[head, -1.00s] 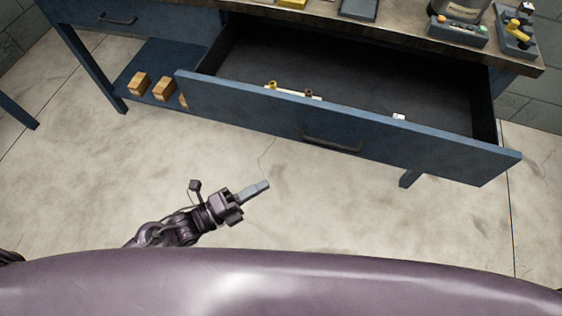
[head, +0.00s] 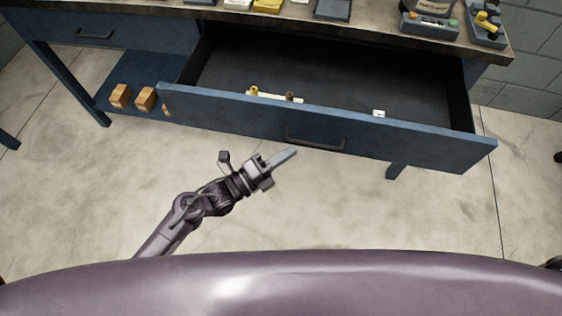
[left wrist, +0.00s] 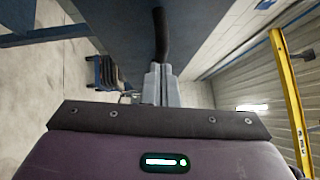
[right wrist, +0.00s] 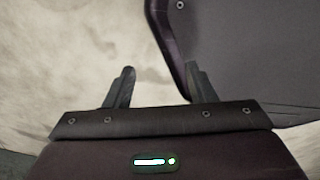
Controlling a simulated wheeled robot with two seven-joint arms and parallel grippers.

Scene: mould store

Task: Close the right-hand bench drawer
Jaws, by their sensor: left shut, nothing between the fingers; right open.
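The right-hand bench drawer (head: 400,146) is pulled far out from the blue bench in the head view. Its dark handle (head: 316,141) is on the front face, and a few small items lie inside. My left gripper (head: 284,157) is shut and empty, just in front of the drawer front and a little left of the handle. In the left wrist view the shut fingers (left wrist: 161,84) point at the blue drawer front (left wrist: 115,25), with the handle (left wrist: 160,35) just beyond the tips. My right gripper (right wrist: 160,85) is open and empty, seen only in the right wrist view over the floor.
The other bench drawer (head: 60,29) at the left is shut. Wooden blocks (head: 133,97) sit on the lower shelf. Several items, including a grey control box (head: 430,24), stand on the bench top. The floor before the drawer is clear.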

